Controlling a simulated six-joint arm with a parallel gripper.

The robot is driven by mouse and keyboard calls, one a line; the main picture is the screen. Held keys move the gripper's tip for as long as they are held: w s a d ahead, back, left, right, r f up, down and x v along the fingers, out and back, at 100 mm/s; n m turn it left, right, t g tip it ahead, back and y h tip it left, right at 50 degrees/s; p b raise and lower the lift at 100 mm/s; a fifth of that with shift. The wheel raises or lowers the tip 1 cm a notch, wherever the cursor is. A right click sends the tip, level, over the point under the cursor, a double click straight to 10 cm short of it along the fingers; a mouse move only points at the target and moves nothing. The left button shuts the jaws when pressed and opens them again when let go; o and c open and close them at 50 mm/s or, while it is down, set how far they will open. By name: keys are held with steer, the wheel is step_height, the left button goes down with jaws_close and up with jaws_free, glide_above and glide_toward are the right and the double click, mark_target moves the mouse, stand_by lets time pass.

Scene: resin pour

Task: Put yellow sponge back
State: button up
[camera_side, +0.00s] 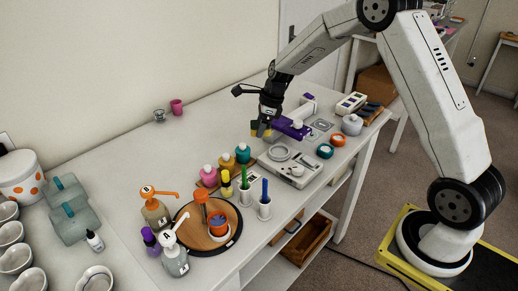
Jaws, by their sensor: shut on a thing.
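My gripper (264,124) is near the middle of the table, its jaws pointing down at a small yellow piece, which I take to be the yellow sponge (261,131). The gripper is shut on it. The sponge is small here and partly hidden by the jaws. I cannot tell whether it touches the table. A purple object with a white part (291,128) lies just to the right of the gripper.
A grey scale (294,168) stands in front of the gripper. Several coloured bottles, including a pink one (209,176), stand to the front left. Table behind and left of the gripper is mostly clear.

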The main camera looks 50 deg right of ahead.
glide_above(252, 151)
steer(key=shift+s+f, duration=0.15)
steer(key=shift+f, duration=1.05)
steer(key=shift+s+f, duration=0.1)
steer(key=shift+f, duration=1.05)
steer(key=shift+w+f, duration=0.1)
steer(key=shift+w+f, duration=0.1)
steer(key=shift+f, duration=1.65)
steer(key=shift+f, duration=0.15)
steer(key=o, duration=0.9)
steer(key=shift+o, duration=0.2)
steer(key=v, duration=1.2)
steer(key=shift+r, duration=0.2)
